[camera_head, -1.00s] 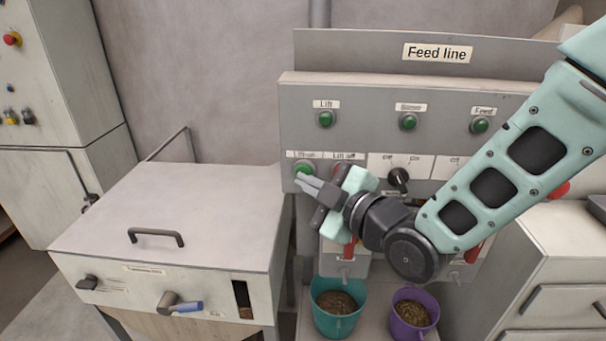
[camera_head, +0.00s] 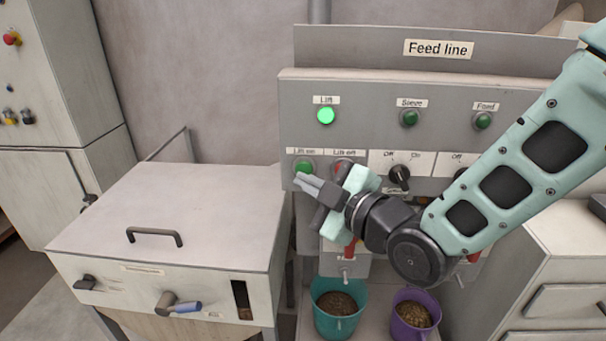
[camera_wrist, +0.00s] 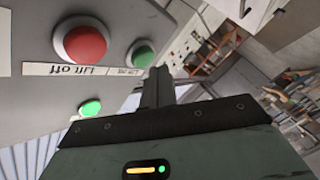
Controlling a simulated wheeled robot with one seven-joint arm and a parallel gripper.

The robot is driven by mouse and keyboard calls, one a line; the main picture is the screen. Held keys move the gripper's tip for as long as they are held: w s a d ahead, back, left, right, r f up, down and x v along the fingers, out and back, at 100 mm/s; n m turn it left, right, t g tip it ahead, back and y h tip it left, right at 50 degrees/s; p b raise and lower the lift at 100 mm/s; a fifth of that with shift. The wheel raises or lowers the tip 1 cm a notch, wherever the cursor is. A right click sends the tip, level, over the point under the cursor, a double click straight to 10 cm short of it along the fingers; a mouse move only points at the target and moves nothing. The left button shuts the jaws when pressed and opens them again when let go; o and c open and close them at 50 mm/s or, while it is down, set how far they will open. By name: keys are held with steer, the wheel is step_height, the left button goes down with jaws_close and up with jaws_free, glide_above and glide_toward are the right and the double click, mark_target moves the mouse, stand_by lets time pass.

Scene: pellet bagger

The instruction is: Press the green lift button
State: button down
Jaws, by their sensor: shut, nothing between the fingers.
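The green lift button (camera_head: 304,166), under the "Lift on" label, is at the left of the grey panel's lower row; it also shows in the wrist view (camera_wrist: 140,52). My gripper (camera_head: 300,180) is shut and empty. Its tips are just below the green button in the head view and close beside it in the wrist view (camera_wrist: 158,72); I cannot tell whether they touch it. The "Lift" lamp (camera_head: 326,115) above glows bright green, and its glow also shows in the wrist view (camera_wrist: 91,107).
The red "Lift off" button (camera_head: 342,168) is right beside the green one, partly behind my gripper; the wrist view shows it fully (camera_wrist: 85,44). A black selector knob (camera_head: 399,176) sits farther right. A teal bucket (camera_head: 338,323) and a purple bucket (camera_head: 412,328) stand below.

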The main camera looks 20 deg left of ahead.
steer(key=shift+s, duration=0.15)
steer(key=shift+s+d+b, duration=0.25)
steer(key=shift+s+b, duration=0.25)
steer(key=shift+s, duration=0.45)
steer(key=shift+s+d+b, duration=0.2)
steer(key=shift+s+b, duration=0.3)
steer(key=shift+s, duration=0.45)
steer(key=shift+s+d+b, duration=0.25)
steer(key=shift+s+b, duration=0.25)
steer(key=shift+s, duration=0.45)
steer(key=s+d+f+m+g+h, duration=0.3)
steer(key=s+d+m+h, duration=0.1)
steer(key=d, duration=0.4)
steer(key=s+d+f+m+g+h, duration=0.2)
steer(key=s+d+m+h, duration=0.3)
steer(key=d, duration=0.4)
steer(key=s+d+f+m+g+h, duration=0.3)
steer(key=s+d+m+h, duration=0.2)
steer(key=d, duration=0.4)
steer(key=shift+d+f+g, duration=0.15)
steer(key=shift+f+g, duration=0.15)
steer(key=shift+g, duration=0.1)
steer(key=shift+s, duration=0.1)
